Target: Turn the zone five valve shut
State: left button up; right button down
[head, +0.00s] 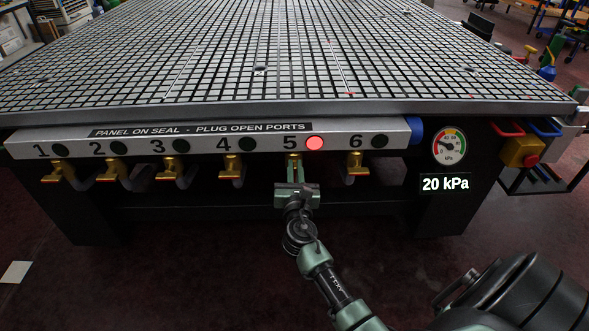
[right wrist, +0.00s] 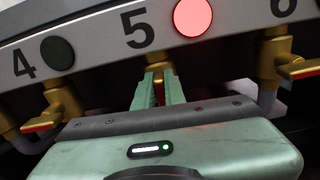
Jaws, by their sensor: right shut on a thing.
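The zone five valve (head: 293,161) is a brass fitting under the number 5 on the table's front panel. In the right wrist view its brass body (right wrist: 159,67) shows just beyond my green fingers. My right gripper (head: 293,182) reaches up to it from below and in front, shut on the valve's handle. The round lamp (head: 314,143) beside the 5 is lit red. My left gripper is not in view.
Brass valves four (head: 233,171) and six (head: 355,165) flank it closely. The other zone lamps are dark. A dial gauge (head: 448,146) sits above a display (head: 445,184) reading 20 kPa. A red emergency button (head: 530,160) is at the right.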

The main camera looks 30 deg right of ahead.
jog(key=shift+m, duration=0.3)
pick_arm(q)
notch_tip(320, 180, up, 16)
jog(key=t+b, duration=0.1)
jog(key=b, duration=0.5)
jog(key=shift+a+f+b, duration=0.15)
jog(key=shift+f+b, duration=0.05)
jog(key=shift+b, duration=0.1)
pick_arm(e)
jog(key=shift+s+d+f+m, duration=0.15)
jog(key=shift+d+f+m, duration=0.15)
jog(key=shift+m, duration=2.45)
jog(key=shift+s+d+f+m, duration=0.2)
jog(key=shift+f+m, duration=0.15)
jog(key=shift+m, duration=2.45)
jog(key=shift+s+d+f+m, duration=0.1)
jog(key=shift+d+f+m, duration=0.2)
jog(key=shift+m, duration=2.45)
jog(key=shift+a+f, duration=0.1)
jog(key=c, duration=1.5)
grip_release()
